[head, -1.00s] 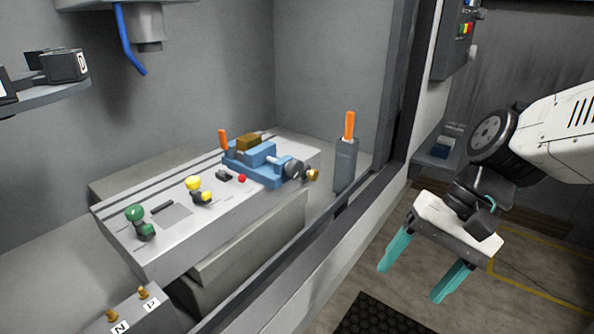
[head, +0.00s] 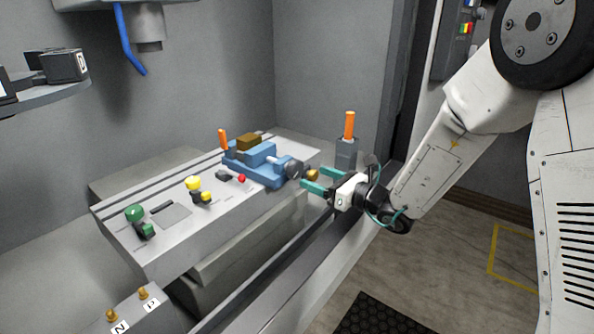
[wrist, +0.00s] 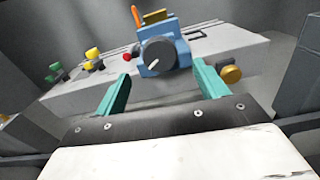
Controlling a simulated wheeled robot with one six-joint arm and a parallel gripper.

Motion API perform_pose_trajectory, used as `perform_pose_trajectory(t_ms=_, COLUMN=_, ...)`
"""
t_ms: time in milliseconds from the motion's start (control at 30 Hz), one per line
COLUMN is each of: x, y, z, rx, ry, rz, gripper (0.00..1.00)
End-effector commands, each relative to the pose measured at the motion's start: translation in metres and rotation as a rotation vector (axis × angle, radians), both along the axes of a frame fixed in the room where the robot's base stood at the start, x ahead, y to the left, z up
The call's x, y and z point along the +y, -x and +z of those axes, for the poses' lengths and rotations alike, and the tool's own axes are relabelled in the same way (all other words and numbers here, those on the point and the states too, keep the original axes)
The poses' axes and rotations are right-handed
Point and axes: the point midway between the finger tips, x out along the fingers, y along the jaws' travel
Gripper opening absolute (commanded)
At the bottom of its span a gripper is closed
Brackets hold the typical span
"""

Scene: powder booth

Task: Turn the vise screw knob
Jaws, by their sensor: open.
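The blue vise (head: 262,165) stands on the grey machine table, with a brown block (head: 248,141) on top. Its dark round screw knob (head: 293,168) is at the right end; in the wrist view the knob (wrist: 157,55) faces me with a white mark. A brass knob (head: 312,174) sits just right of it, and in the wrist view it is (wrist: 231,75) outside my right finger. My gripper (head: 312,178) is open, its teal fingers pointing at the vise. In the wrist view the dark knob appears ahead of the gap between the fingers (wrist: 161,68), apparently not touched.
An orange-handled tool in a grey holder (head: 346,150) stands right of the vise. Green (head: 135,214) and yellow (head: 194,184) knobs and a red button (head: 242,178) are on the table. The booth's frame runs beneath my arm.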

Motion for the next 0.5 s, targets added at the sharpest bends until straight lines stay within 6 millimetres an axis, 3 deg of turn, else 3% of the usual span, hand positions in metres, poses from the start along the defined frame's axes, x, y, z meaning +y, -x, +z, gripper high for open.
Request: perform_pose_trajectory(t_ms=500, x=0.058, y=-0.039, z=0.0, rx=-0.002, ry=0.001, rz=0.002, gripper=0.72)
